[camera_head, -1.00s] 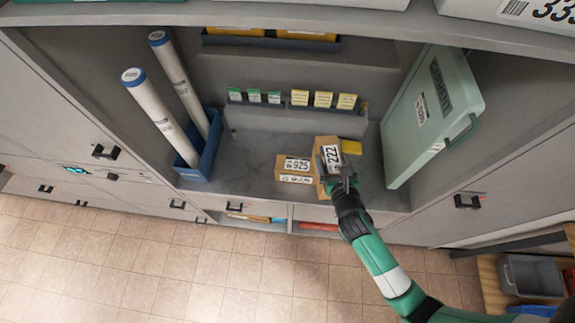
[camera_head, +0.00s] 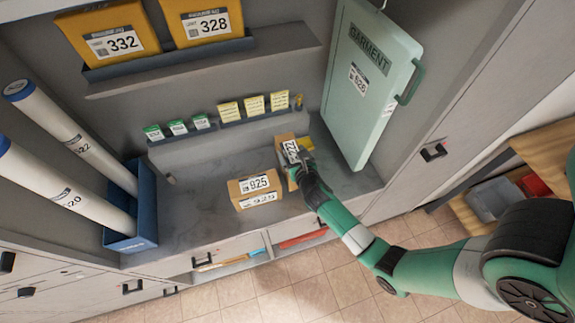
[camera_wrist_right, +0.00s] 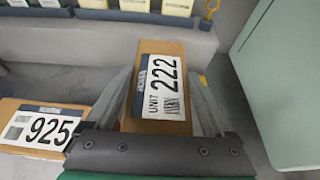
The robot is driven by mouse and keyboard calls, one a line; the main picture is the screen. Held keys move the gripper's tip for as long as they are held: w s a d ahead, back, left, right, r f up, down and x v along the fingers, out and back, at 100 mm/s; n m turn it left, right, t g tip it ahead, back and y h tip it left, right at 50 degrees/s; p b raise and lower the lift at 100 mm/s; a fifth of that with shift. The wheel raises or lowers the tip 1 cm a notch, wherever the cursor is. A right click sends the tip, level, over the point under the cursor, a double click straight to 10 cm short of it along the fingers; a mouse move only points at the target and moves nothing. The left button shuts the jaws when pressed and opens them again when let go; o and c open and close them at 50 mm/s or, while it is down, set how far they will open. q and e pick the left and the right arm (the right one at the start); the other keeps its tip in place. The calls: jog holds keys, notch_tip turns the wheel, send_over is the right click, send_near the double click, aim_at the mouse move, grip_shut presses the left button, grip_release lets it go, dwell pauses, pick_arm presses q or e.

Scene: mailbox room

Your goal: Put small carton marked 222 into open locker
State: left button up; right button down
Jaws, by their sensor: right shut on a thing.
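The small brown carton marked 222 (camera_head: 289,151) is on the grey counter, at its right part. It shows large in the right wrist view (camera_wrist_right: 160,65), its label facing up. My right gripper (camera_head: 300,172) is shut on this carton, one finger along each side in the right wrist view (camera_wrist_right: 160,100). I cannot tell whether the carton's underside touches the counter. I cannot make out an open locker; the lower grey cabinet fronts at the left look shut. My left gripper is not in view.
A carton marked 925 (camera_head: 256,196) sits just left of carton 222. A green garment case (camera_head: 366,75) leans at the right. A blue bin (camera_head: 143,218) with long tubes stands left. Yellow boxes 332 (camera_head: 108,40) and 328 (camera_head: 202,22) are on the shelf above.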

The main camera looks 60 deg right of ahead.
notch_tip(320, 180, down, 4)
jog(key=shift+w+f+b, duration=0.1)
jog(key=shift+f+b, duration=0.05)
jog(key=shift+b, duration=1.05)
grip_release()
jog(key=shift+r, duration=0.2)
jog(key=p+v, duration=0.3)
jog(key=v, duration=0.9)
